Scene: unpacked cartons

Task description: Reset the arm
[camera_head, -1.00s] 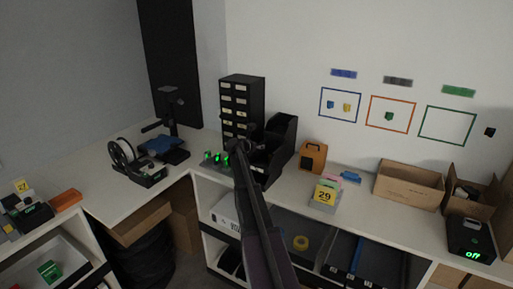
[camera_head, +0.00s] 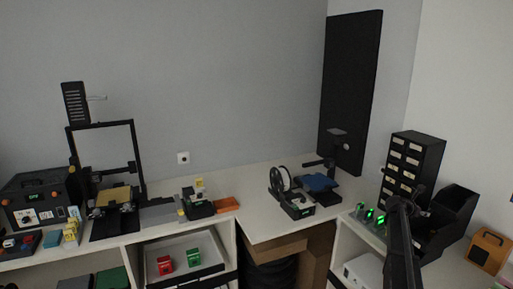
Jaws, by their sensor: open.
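My dark arm (camera_head: 402,245) rises from the bottom edge at the right of the head view. Its upper end is a rounded dark joint in front of the black drawer cabinet and open bins. I cannot make out any gripper fingers, and nothing held shows on the visible part of the arm.
The black drawer cabinet (camera_head: 412,165), black bins (camera_head: 447,213) and green-lit devices (camera_head: 376,216) crowd round the arm's upper end. A spool device (camera_head: 287,190), a 3D printer (camera_head: 108,185) and an orange tray (camera_head: 226,205) stand farther left.

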